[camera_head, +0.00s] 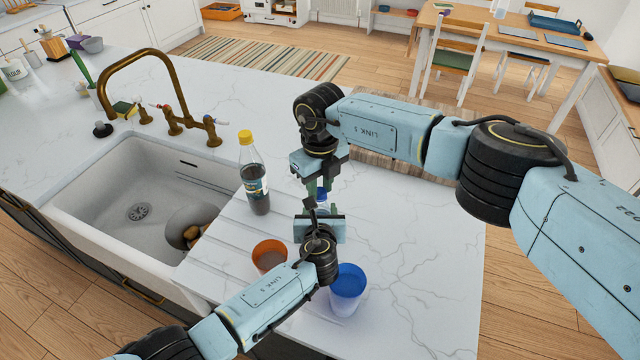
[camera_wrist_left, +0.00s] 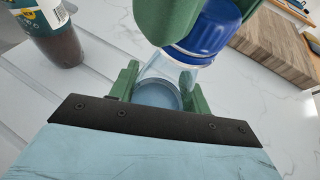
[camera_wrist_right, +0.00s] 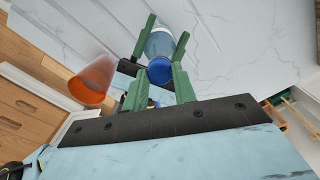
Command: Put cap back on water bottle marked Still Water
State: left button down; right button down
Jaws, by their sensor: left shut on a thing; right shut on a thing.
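A clear water bottle (camera_wrist_left: 157,92) stands between the fingers of my left gripper (camera_head: 320,212), which is shut on it. The bottle also shows in the right wrist view (camera_wrist_right: 160,42). A blue cap (camera_wrist_left: 205,30) is at the mouth of the bottle, held between the green fingers of my right gripper (camera_head: 318,187); the cap also shows in the right wrist view (camera_wrist_right: 160,71). The cap appears to meet the neck, but I cannot tell whether it is seated. In the head view the grippers mostly hide the bottle. No label on it is readable.
A dark bottle with a yellow cap (camera_head: 256,182) stands left of the grippers, beside the sink (camera_head: 90,195). An orange cup (camera_head: 269,256) and a blue cup (camera_head: 347,288) stand near my left forearm. The marble counter (camera_head: 430,250) to the right is clear.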

jog(key=m, duration=0.5)
jog(key=c, duration=1.1)
grip_release()
jog(key=shift+o, duration=0.2)
notch_tip(320, 180, up, 12)
pick_arm(q)
jog(key=c, duration=0.6)
grip_release()
jog(key=shift+s, duration=0.1)
